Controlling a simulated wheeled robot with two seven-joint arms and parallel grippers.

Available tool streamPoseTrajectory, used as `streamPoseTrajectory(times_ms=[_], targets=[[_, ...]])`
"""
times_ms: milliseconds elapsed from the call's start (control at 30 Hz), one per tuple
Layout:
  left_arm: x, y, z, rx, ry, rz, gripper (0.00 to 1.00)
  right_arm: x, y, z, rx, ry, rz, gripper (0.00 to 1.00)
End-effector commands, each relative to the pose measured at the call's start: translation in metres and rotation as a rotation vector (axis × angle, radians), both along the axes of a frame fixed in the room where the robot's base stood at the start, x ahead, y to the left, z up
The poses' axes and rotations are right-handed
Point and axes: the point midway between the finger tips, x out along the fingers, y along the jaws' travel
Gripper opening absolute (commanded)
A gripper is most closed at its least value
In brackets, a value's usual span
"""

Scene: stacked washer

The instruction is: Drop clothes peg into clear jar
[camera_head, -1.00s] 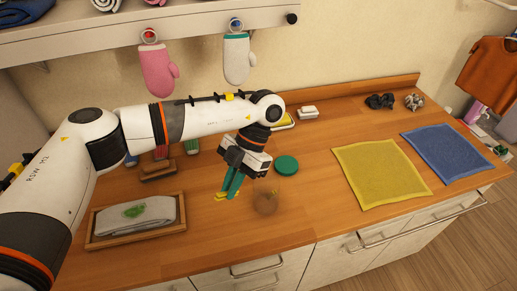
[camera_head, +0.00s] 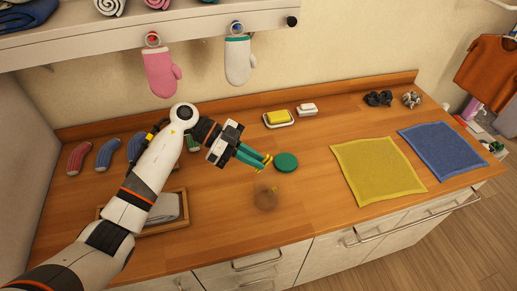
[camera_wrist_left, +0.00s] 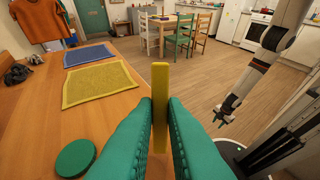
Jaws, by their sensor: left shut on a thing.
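My left gripper (camera_head: 258,161) has green fingers and points to the right above the wooden counter, close to the green round lid (camera_head: 286,162). It is shut on a yellow clothes peg, which stands upright between the fingers in the left wrist view (camera_wrist_left: 160,105). A see-through round thing that looks like the clear jar (camera_head: 265,198) stands on the counter, below the gripper in the head picture and apart from it. A small yellow spot shows at its upper edge. My right gripper (camera_wrist_left: 228,107) hangs low at the right in the left wrist view; its fingers are too small to judge.
A yellow cloth (camera_head: 375,170) and a blue cloth (camera_head: 442,150) lie flat on the right. A soap dish (camera_head: 278,118) stands behind the gripper. A wooden tray (camera_head: 178,226) with folded grey cloth is partly behind my left arm. Counter between jar and yellow cloth is clear.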

Motion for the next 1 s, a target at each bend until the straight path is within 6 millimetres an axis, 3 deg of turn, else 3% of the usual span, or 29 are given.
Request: streamPoseTrajectory(times_ms=[200, 433, 1000], targets=[[0.013, -0.009, 0.002, -0.098, 0.013, 0.269, 0.00, -0.001, 0.000, 0.010, 0.000, 0.001, -0.001, 0.37], [0.017, -0.010, -0.008, -0.114, 0.010, 0.308, 0.00, -0.001, 0.001, 0.001, 0.001, 0.001, -0.002, 0.37], [0.016, -0.010, -0.069, -0.114, 0.009, 0.304, 0.00, -0.001, 0.008, -0.074, 0.009, 0.001, -0.004, 0.37]])
